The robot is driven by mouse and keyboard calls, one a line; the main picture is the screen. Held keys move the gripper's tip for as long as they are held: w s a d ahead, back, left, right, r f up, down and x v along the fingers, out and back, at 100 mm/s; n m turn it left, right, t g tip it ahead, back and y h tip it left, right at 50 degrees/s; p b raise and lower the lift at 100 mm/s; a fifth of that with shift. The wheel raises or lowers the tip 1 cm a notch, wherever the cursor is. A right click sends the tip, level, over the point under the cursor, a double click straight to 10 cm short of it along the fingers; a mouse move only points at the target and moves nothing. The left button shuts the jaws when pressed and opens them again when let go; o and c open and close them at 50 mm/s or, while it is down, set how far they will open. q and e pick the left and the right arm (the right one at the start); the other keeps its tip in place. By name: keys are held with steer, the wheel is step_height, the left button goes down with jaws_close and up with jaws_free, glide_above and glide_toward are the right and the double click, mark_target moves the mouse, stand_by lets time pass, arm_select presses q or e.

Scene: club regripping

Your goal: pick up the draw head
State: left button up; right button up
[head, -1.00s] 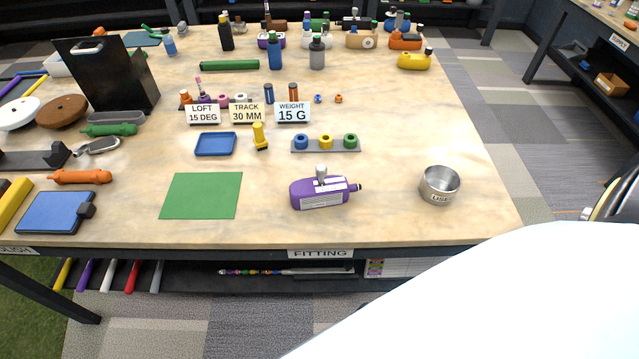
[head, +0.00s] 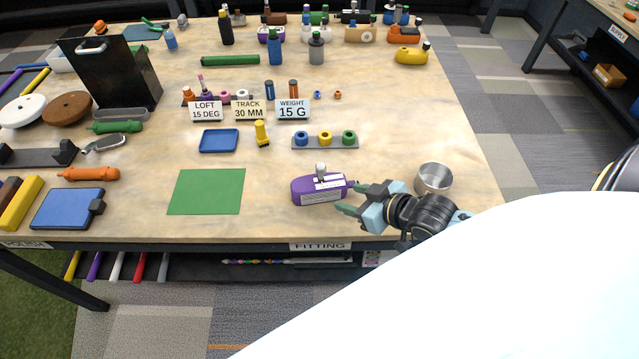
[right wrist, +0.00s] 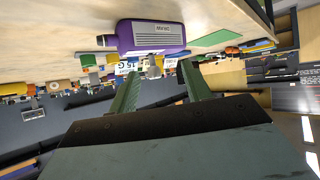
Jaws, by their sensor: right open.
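A purple club head (head: 322,190) with a white label and a short grey post on top sits upright on the front of the table. It also shows, upside down, in the right wrist view (right wrist: 150,36), its label too small to read surely. I cannot tell which head is the draw head. My right gripper (head: 354,199) is open and empty, just right of the purple head with its fingers pointing left toward it. In the right wrist view the open jaws (right wrist: 160,68) have the head beyond their tips. My left gripper is not in view.
A metal cup (head: 433,180) stands just behind my right gripper. A green mat (head: 206,191) lies left of the purple head. A rack of coloured rings (head: 325,141) is behind it. More club heads, such as a yellow one (head: 411,55), stand at the back. The table's front edge is close.

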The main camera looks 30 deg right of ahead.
mark_target(325, 170)
steer(key=shift+t+y, duration=0.5)
steer(key=shift+t, duration=0.3)
steer(key=w, duration=0.9)
steer(key=shift+w, duration=0.1)
steer(key=shift+f+b+x, duration=0.15)
steer(key=shift+b+x, duration=0.05)
steer(key=shift+x, duration=1.1)
steer(key=shift+f+b+x, duration=0.15)
steer(key=shift+b+x, duration=0.05)
steer(key=shift+x, duration=1.15)
steer(key=shift+d, duration=0.1)
jaws_close()
